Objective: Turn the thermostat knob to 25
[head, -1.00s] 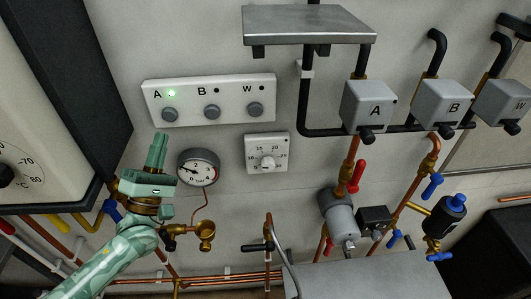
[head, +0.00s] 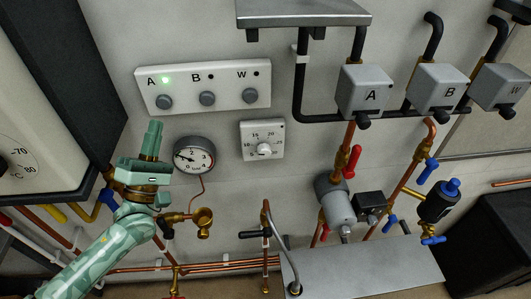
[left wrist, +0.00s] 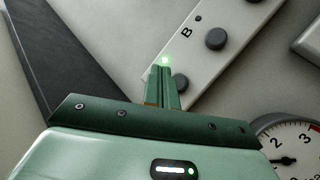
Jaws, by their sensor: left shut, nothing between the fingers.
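The thermostat (head: 262,140) is a small white wall plate with a number scale including 15, 20 and 25. Its round white knob (head: 264,149) sits low on the plate; its pointer is too small to read. My left gripper (head: 154,125) is shut and empty, left of the thermostat and well apart from it. Its fingers point up, just below button A. In the left wrist view the shut fingertips (left wrist: 164,72) overlap the button panel beside the green light. The thermostat knob is not visible there. My right gripper is not in view.
The white panel (head: 225,86) with buttons A, B and W is above the thermostat. A pressure gauge (head: 195,155) lies between my left gripper and the thermostat. Pipes and valves, including a red lever (head: 352,161), stand to the right. Bare wall surrounds the thermostat.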

